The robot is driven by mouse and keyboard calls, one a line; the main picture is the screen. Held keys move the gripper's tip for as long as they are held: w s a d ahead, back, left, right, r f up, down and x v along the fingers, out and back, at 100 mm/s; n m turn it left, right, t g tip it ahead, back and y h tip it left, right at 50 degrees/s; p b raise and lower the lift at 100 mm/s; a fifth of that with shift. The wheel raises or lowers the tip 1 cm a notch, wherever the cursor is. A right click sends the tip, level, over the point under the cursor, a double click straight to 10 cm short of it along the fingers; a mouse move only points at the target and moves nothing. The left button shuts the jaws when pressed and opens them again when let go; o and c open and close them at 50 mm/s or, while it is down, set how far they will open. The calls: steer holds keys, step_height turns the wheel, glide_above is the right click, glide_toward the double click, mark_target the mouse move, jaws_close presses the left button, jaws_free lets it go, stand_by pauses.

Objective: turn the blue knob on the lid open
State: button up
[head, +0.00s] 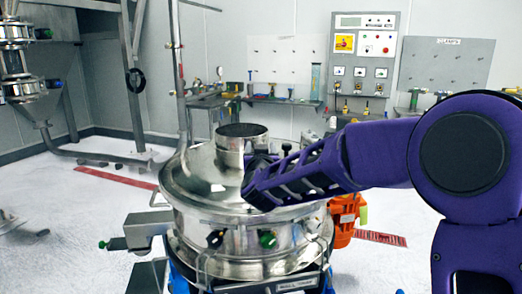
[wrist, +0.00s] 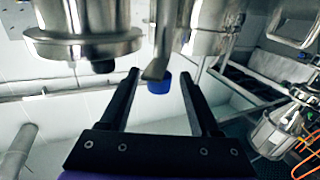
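The blue knob (wrist: 158,84) shows in the wrist view between my two fingers, below a metal stem. My gripper (wrist: 158,76) is open, with one black finger on each side of the knob. I see gaps between fingers and knob, but cannot tell how far along the fingers it lies. In the head view my purple arm and gripper (head: 250,185) reach over the round metal lid (head: 184,178) of the sifter, beside its central neck (head: 240,143). The blue knob cannot be made out there; my gripper seems to cover that part of the lid.
The sifter body carries a black knob (head: 215,239) and a green knob (head: 268,239) on its front. An orange unit (head: 344,220) stands at its right. A metal pipe (head: 178,80) rises at the lid's left. A control panel (head: 364,60) and benches stand behind.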

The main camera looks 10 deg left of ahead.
steer(key=shift+d+f, duration=0.1)
steer(key=v, duration=1.2)
steer(key=shift+b, duration=0.3)
steer(key=shift+s, duration=0.1)
